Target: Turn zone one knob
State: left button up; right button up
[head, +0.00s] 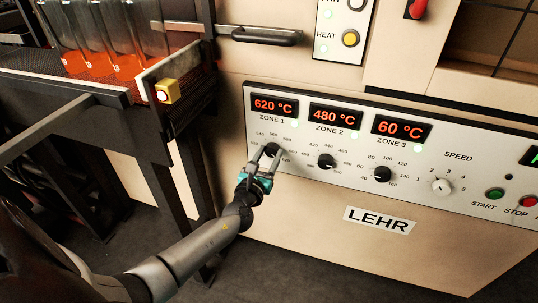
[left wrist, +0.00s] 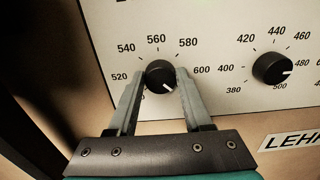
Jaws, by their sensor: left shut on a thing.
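The zone one knob (head: 271,149) is a black round dial on the white LEHR panel, under the red display (head: 273,106) reading 620 °C. In the left wrist view the knob (left wrist: 160,75) sits between the fingertips, its white mark pointing to the lower right. My left gripper (head: 268,158) is shut on the knob, one finger on each side; it also shows in the left wrist view (left wrist: 161,82). The numbers 520 to 600 show around the dial there. My right gripper is not in view.
The zone two knob (head: 326,161) and zone three knob (head: 382,174) are to the right, below displays of 480 °C and 60 °C. A speed knob (head: 441,186), green start button (head: 494,194) and red stop button (head: 529,201) are farther right. A conveyor frame (head: 165,140) with glowing bottles (head: 100,62) stands left.

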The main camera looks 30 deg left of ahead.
pick_arm(q)
grip_shut()
